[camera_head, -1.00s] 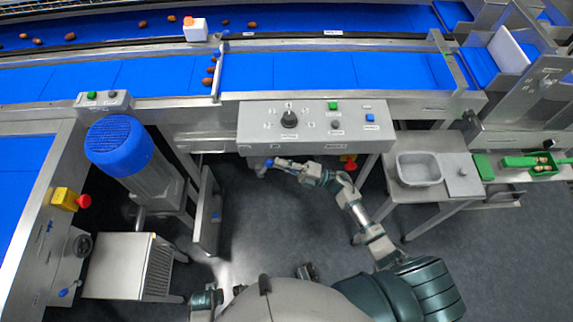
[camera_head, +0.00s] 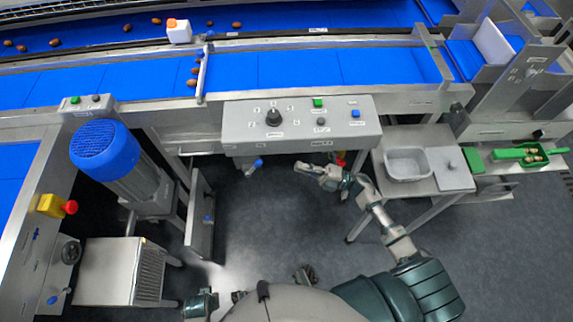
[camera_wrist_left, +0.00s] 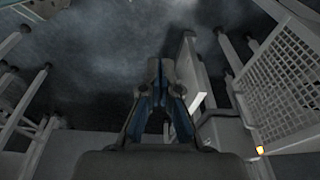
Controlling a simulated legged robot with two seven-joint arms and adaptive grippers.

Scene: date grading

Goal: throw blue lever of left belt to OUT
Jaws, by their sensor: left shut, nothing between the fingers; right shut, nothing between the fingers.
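A small blue-tipped lever (camera_head: 258,163) sticks out below the front of the grey control panel (camera_head: 232,132). Another small blue lever (camera_head: 53,299) sits on the side of the left belt's frame, below a dark handwheel (camera_head: 71,251). Lever labels are too small to read. My right gripper (camera_head: 299,167) is shut and empty, to the right of the lever under the panel and apart from it. My left gripper (camera_wrist_left: 161,66) shows in the left wrist view, shut and empty above the dark floor. No lever can be made out there.
The left belt (camera_head: 14,160) runs along the left edge, with a yellow-and-red stop button (camera_head: 57,206) on its frame. A blue motor (camera_head: 104,150) and a grey ribbed box (camera_head: 108,272) stand beside it. A side table with a grey tub (camera_head: 408,165) stands at the right.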

